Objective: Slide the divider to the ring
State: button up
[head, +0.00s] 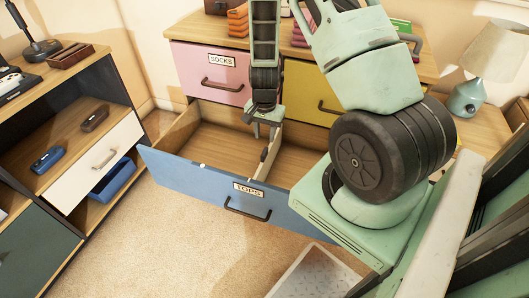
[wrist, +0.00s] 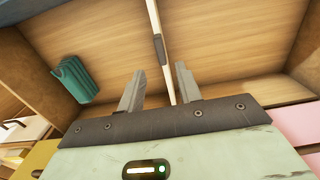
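The divider (head: 273,158) is a thin light wooden board standing in the open blue drawer (head: 205,177) labelled TOPS. It has a dark grip piece (wrist: 159,49), and the divider (wrist: 154,18) runs between my fingertips in the wrist view. My gripper (head: 264,129) points down above the drawer, near the divider. In the wrist view my gripper (wrist: 158,84) has its fingers apart, one on each side of the divider's line, with visible gaps. A small white spot (head: 202,165) sits on the drawer's front rim; I cannot tell whether it is the ring.
A teal folded item (wrist: 75,80) lies at the left in the wrist view. The pink SOCKS drawer (head: 209,72) and yellow drawer (head: 318,91) are closed above. The drawer's left part is empty.

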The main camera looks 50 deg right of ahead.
aim_at(265, 151)
notch_tip(265, 151, down, 8)
jog(key=shift+b, duration=0.65)
grip_shut()
